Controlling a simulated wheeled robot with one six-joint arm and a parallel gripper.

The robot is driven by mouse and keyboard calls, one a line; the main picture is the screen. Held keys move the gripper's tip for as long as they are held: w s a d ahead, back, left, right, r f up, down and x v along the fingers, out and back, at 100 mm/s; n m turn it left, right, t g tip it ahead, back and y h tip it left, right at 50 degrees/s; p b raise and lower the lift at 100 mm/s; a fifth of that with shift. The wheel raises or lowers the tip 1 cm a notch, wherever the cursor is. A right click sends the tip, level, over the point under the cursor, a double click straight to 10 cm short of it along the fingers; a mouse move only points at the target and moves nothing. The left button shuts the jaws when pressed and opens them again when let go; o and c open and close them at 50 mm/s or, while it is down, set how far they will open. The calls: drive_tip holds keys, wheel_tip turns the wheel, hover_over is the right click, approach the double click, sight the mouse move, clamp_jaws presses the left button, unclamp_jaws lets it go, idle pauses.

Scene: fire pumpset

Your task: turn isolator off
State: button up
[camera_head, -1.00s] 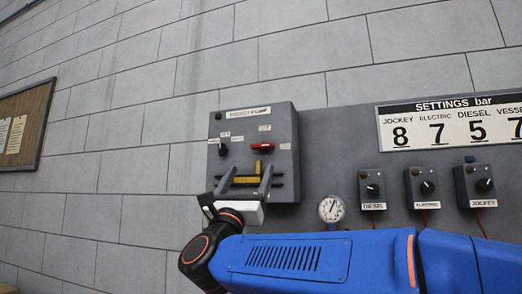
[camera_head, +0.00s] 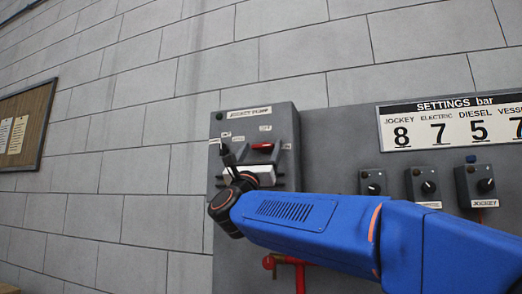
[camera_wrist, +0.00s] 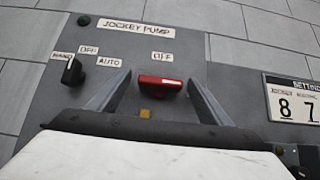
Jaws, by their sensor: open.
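The jockey pump panel (camera_head: 283,124) is a grey box on the wall, and its label shows in the wrist view (camera_wrist: 136,27). Its red isolator handle (camera_head: 263,146) lies horizontal under an "OFF" label. In the wrist view the red handle (camera_wrist: 160,83) sits between the fingers, a little beyond the tips' line of view. My gripper (camera_head: 258,158) is open in front of the panel, just below the handle; in the wrist view its two fingers (camera_wrist: 152,88) flank it. I cannot tell whether they touch it. A small yellow part (camera_wrist: 145,113) shows below the handle, mostly hidden.
A black selector knob (camera_wrist: 72,71) sits left of the handle, close to the left finger. Three dials, one labelled JOCKEY (camera_head: 475,187), stand right of the panel. A settings board (camera_head: 455,123) hangs above them. Red pipework (camera_head: 297,268) is below my arm.

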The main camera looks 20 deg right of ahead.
drive_tip(key=shift+c, duration=0.3)
drive_tip(key=c, duration=1)
